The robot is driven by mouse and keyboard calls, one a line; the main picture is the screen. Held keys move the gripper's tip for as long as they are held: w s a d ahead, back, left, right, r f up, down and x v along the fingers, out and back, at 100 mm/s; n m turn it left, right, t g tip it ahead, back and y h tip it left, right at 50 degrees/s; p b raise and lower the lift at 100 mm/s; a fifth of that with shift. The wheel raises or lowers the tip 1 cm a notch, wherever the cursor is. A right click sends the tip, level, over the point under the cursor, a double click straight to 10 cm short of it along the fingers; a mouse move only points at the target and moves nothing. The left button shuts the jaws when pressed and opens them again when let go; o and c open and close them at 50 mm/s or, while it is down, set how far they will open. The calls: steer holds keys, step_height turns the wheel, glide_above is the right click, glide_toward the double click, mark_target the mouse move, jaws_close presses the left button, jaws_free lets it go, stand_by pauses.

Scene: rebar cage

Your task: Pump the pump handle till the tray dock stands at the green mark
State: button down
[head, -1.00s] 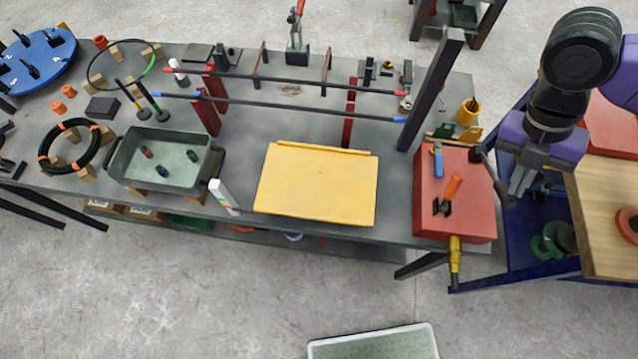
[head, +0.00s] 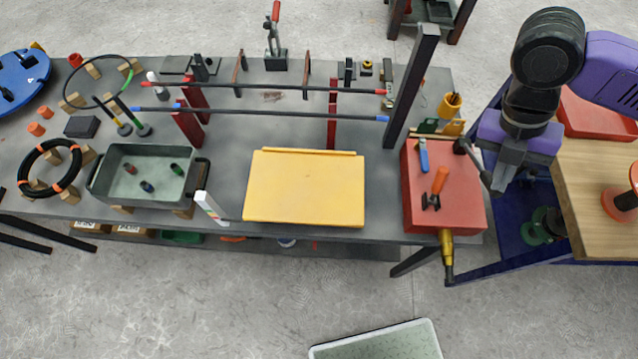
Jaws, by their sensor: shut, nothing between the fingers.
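A yellow flat plate (head: 305,190), which seems to be the tray dock, sits near the bench's front edge. A white post (head: 209,206) with small coloured bands stands at its left. The bands are too small to tell the green mark's height against the plate. A red box (head: 438,205) stands at the bench's right end. A dark lever with a black knob (head: 461,146), seemingly the pump handle, slants along its right side. My gripper (head: 498,187) is shut and empty, pointing down just right of the lever. I cannot tell whether they touch.
The red box also carries a blue handle (head: 423,155) and an orange handle (head: 440,180); a yellow fitting (head: 446,250) hangs at its front. A dark upright post (head: 412,88) rises behind. A blue cart (head: 520,225) with a wooden top stands right. Left lies a grey-green bin (head: 150,172).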

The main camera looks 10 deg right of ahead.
steer(key=shift+s+a+f, duration=0.1)
steer(key=shift+s+f, duration=0.2)
steer(key=shift+f, duration=0.3)
steer(key=shift+f+b, duration=0.1)
steer(key=shift+b, duration=0.2)
steer(key=shift+s+f, duration=0.3)
steer(key=shift+f, duration=0.25)
steer(key=shift+a+f+b, duration=0.1)
steer(key=shift+b, duration=0.2)
steer(key=shift+s+f, duration=0.2)
steer(key=shift+f, duration=0.35)
steer(key=shift+f+b, duration=0.15)
steer(key=shift+b, duration=0.2)
steer(key=shift+s+a+f, duration=0.1)
steer(key=shift+s+f, duration=0.05)
steer(key=shift+f, duration=0.4)
